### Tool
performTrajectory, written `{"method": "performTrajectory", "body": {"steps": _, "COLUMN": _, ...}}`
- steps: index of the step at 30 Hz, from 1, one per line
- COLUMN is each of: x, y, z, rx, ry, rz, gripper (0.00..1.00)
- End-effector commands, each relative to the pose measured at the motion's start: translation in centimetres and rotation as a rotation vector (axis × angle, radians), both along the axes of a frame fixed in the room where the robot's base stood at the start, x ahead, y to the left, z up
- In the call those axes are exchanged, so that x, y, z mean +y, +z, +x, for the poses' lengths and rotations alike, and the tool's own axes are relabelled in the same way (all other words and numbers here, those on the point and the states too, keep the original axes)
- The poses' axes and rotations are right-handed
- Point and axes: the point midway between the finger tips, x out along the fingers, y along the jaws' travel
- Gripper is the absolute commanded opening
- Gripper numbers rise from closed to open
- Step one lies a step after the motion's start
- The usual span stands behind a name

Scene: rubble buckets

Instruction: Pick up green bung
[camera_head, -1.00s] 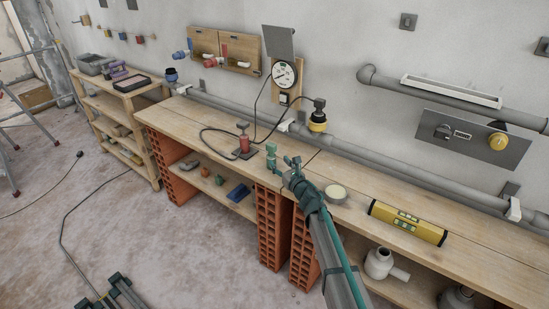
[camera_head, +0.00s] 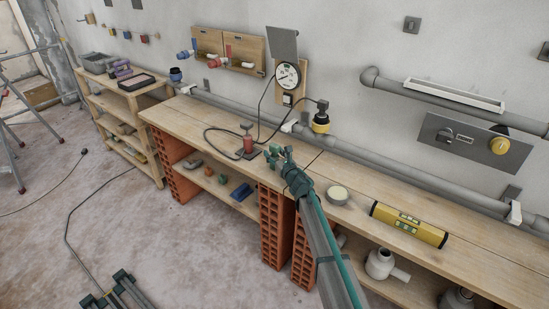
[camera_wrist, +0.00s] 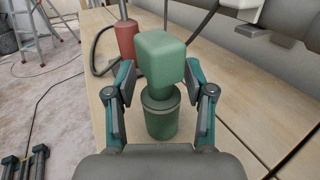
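The green bung (camera_wrist: 161,62) stands upright on the wooden bench top (camera_head: 212,126), with a square block head over a rounder green lower part. In the wrist view my gripper (camera_wrist: 160,92) is open, with one finger on each side of the bung. A gap shows on the left; the right finger is nearer, and I cannot tell if it touches. In the head view the bung (camera_head: 273,153) is small and partly hidden by my gripper (camera_head: 279,162).
A red pump-like object (camera_head: 248,144) with a black hose stands just behind and left. A pale round disc (camera_head: 337,193) and a yellow level (camera_head: 408,223) lie to the right. A grey pipe (camera_head: 380,152) runs along the wall.

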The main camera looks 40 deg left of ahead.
Motion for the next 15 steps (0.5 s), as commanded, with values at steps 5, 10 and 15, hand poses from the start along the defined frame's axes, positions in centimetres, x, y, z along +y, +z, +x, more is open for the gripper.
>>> {"method": "performTrajectory", "body": {"steps": 5, "x": -0.02, "y": -0.01, "z": 0.0, "rx": 0.0, "ry": 0.0, "rz": 0.0, "gripper": 0.22}}
{"method": "performTrajectory", "body": {"steps": 10, "x": -0.03, "y": -0.03, "z": 0.0, "rx": 0.0, "ry": 0.0, "rz": 0.0, "gripper": 0.0}}
{"method": "performTrajectory", "body": {"steps": 15, "x": -0.02, "y": -0.02, "z": -0.01, "rx": 0.0, "ry": 0.0, "rz": 0.0, "gripper": 0.0}}
